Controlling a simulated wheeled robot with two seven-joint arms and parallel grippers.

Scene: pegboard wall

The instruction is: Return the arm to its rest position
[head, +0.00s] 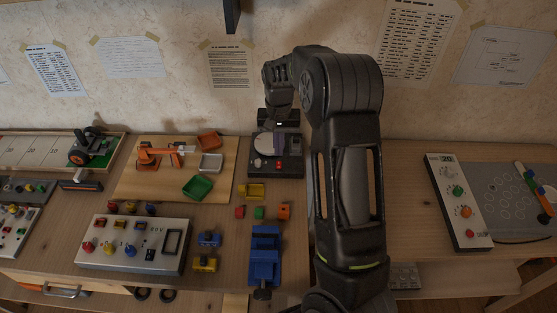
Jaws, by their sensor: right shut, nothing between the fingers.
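My right arm rises from the bottom right of centre, bends at a high elbow and reaches left and down. My right gripper (279,122) is at its end, shut and empty, just above or at the back of a dark device (289,164) with a pale disc and a red button. I cannot tell whether it touches the device. The arm hides part of the bench behind it. My left gripper is not in view.
A blue vise (265,255), a grey switch panel (134,244) and a wooden board (131,187) with an orange toy arm (158,153) lie to the left. A white control panel (459,202) stands at the right. Bare bench (408,185) shows right of my arm.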

